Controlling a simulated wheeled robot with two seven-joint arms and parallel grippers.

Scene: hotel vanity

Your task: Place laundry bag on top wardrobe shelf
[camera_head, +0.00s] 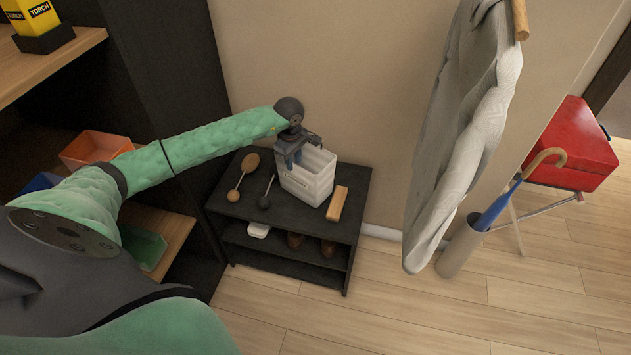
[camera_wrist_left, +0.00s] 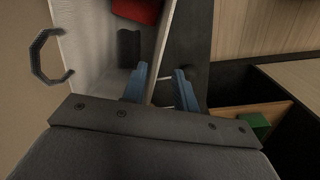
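The white laundry bag (camera_head: 307,177), an open-topped box shape with lettering on its front, stands upright on a low black rack. My left gripper (camera_head: 290,158) reaches down at its left side. In the left wrist view, the blue fingertips (camera_wrist_left: 161,90) stand apart, one inside the bag (camera_wrist_left: 90,25) and one outside its wall. The gripper looks open around the wall, and I see no clear grip. A dark loop handle (camera_wrist_left: 46,58) shows on the bag's other side. The dark wardrobe (camera_head: 165,60) has a wooden upper shelf (camera_head: 50,68) at left. My right gripper is out of view.
The black rack (camera_head: 290,222) also holds two long-handled brushes (camera_head: 242,178) and a wooden block (camera_head: 337,203), with shoes below. A yellow torch box (camera_head: 32,15) occupies the upper shelf. A hanging grey garment (camera_head: 460,130) and umbrella stand (camera_head: 460,248) are at right.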

